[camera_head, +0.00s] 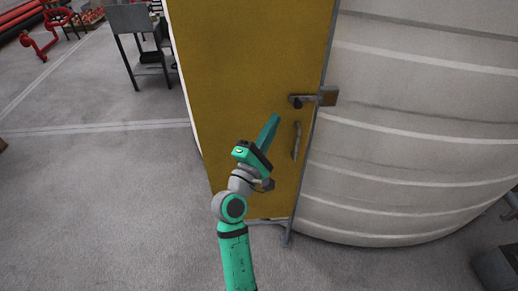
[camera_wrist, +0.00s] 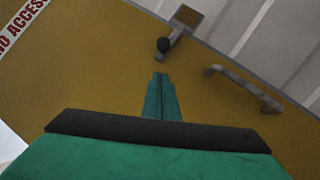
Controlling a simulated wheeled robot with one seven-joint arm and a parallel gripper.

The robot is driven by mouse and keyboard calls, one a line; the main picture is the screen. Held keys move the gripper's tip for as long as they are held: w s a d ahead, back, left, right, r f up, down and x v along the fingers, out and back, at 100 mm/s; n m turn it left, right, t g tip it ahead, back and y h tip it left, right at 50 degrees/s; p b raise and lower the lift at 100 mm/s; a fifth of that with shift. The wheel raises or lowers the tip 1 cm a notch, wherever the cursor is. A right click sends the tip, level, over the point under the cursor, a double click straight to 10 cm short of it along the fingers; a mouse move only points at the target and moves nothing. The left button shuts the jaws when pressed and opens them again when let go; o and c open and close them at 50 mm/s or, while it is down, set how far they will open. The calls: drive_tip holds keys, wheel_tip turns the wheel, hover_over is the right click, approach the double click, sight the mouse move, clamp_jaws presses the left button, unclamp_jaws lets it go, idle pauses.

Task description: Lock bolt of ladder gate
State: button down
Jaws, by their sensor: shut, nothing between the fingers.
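The ladder gate (camera_head: 245,60) is a tall yellow panel in front of a large ribbed grey tank. The bolt (camera_head: 308,100) is a dark bar with a knob near the gate's right edge, reaching toward a brown block (camera_head: 329,96) at that edge. In the wrist view the bolt's dark knob (camera_wrist: 164,45) lies just beyond the fingertips, with the brown block (camera_wrist: 187,17) past it. My green gripper (camera_head: 275,120) is shut and empty, in front of the gate, to the left of and a little below the bolt. In the wrist view my gripper (camera_wrist: 160,77) points at the knob, apart from it.
A grey pull handle (camera_head: 296,141) sits on the gate below the bolt; it is right of the fingers in the wrist view (camera_wrist: 245,88). A grey metal cart (camera_head: 140,45) stands at the back left. The floor left of the gate is clear.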

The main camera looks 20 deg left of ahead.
drive_tip(key=v, duration=0.9)
drive_tip(key=shift+s+d, duration=0.15)
drive_tip(key=shift+s, duration=0.25)
drive_tip(key=shift+w, duration=0.15)
drive_tip(key=s+d+f+m+g+y, duration=0.2)
drive_tip(key=s+d+f+m, duration=0.15)
drive_tip(key=s+f, duration=0.55)
drive_tip(key=s+d+f+m+g+y, duration=0.3)
drive_tip(key=s+d+f, duration=0.15)
drive_tip(key=f, duration=0.85)
drive_tip(key=s+d+m, duration=0.4)
drive_tip(key=s+m, duration=0.3)
drive_tip(key=s, duration=0.4)
drive_tip(key=s+d+m+g+h, duration=0.1)
drive_tip(key=s+d+m, duration=0.3)
drive_tip(key=s, duration=0.6)
drive_tip(key=m, duration=0.2)
drive_tip(key=shift+s+m+h, duration=0.3)
drive_tip(key=shift+s+m, duration=0.05)
drive_tip(key=shift+s, duration=0.05)
drive_tip(key=shift+d, duration=0.1)
